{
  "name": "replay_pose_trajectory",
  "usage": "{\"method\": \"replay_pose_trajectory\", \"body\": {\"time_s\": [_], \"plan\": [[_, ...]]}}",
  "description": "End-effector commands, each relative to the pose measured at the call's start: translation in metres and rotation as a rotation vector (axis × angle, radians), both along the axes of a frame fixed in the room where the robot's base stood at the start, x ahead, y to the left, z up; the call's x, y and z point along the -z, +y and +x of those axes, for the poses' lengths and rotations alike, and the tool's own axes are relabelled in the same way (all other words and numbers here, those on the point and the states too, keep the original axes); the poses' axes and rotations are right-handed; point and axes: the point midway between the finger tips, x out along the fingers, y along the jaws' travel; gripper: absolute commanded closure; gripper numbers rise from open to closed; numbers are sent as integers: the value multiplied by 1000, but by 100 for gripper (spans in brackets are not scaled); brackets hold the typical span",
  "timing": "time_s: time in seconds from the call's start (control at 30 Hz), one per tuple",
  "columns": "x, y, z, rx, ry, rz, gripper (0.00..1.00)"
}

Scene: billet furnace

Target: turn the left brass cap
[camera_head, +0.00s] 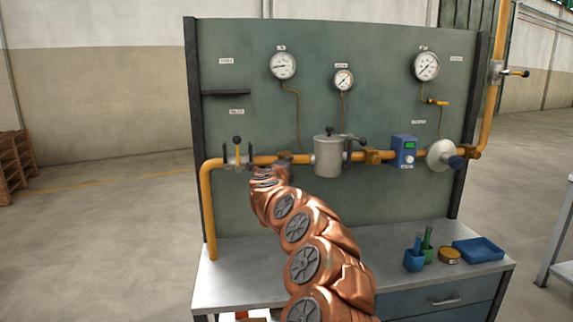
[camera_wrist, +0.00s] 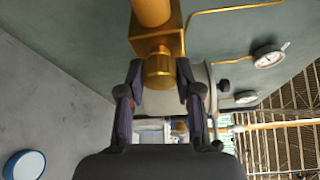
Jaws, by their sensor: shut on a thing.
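The left brass cap (camera_wrist: 159,66) is a short round gold-coloured cap under a square brass block (camera_wrist: 156,44) on the yellow pipe. In the wrist view the two dark fingers of my gripper (camera_wrist: 160,78) stand one on each side of the cap and are shut on it. In the head view the brass fitting (camera_head: 283,156) shows on the pipe left of the grey canister, with my copper-coloured arm reaching up to it. My arm hides the cap and the fingertips there. I cannot tell how far the cap is turned.
Left of my gripper is a valve with dark levers (camera_head: 237,154). To the right are the grey canister (camera_head: 328,156), another brass fitting (camera_head: 372,156) and a blue meter (camera_head: 403,151). Blue and green holders (camera_head: 414,260) and a blue tray (camera_head: 478,249) stand on the bench.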

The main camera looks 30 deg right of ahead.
Motion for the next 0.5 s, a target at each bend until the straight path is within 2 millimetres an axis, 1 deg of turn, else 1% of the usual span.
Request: {"method": "replay_pose_trajectory", "body": {"time_s": [0.47,0.5], "plan": [[-1,0,0,1,-6,11,100],[-1,0,0,1,-6,11,63]]}}
